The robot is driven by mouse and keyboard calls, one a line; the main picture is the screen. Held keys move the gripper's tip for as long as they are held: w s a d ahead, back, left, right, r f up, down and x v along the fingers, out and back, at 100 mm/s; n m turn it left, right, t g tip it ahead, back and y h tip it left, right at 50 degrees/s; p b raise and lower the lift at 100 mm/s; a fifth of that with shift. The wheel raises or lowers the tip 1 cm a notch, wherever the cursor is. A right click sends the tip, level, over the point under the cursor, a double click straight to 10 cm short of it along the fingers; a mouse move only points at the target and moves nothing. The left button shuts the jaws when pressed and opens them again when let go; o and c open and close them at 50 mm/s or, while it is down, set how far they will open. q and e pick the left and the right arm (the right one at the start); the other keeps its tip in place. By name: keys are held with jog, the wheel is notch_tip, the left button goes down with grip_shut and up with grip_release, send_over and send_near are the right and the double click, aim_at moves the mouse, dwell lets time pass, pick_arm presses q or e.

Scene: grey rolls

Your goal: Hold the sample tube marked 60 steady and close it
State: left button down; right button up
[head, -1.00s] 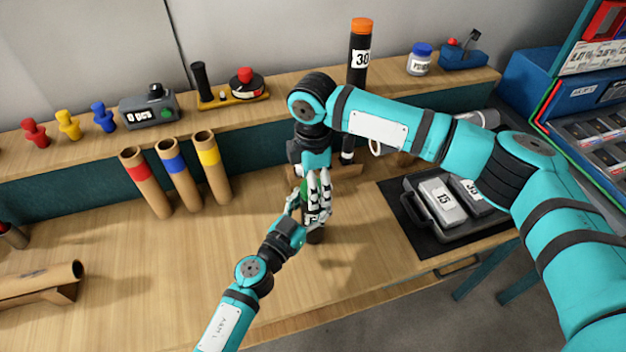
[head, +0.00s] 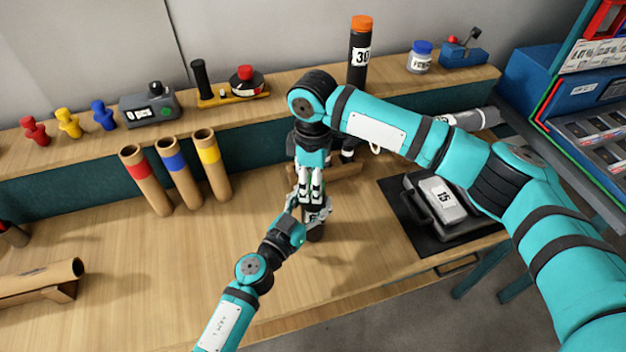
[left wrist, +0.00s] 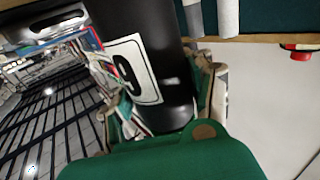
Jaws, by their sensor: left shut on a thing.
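The black sample tube (head: 315,234) stands near the middle of the bench; only its dark lower end shows clearly below the grippers in the head view. In the left wrist view the tube (left wrist: 172,75) carries a white label, partly visible, with one digit showing. My left gripper (head: 314,213) is closed around the tube, its fingers on both sides of it. My right gripper (head: 311,196) points straight down over the tube's upper part, its pale fingers close together. The tube's top and any cap are hidden, so I cannot tell whether the right fingers hold anything.
Tubes with red (head: 146,180), blue (head: 179,173) and yellow (head: 212,166) bands stand at left. A black tube marked 30 (head: 358,65) stands on the back shelf. A tray (head: 418,213) with a block marked 15 (head: 443,199) lies at right.

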jog(key=o, duration=0.5)
notch_tip(320, 180, up, 12)
dwell(0.4)
pick_arm(q)
jog(key=shift+c, duration=1.9)
grip_release()
jog(key=v, duration=1.2)
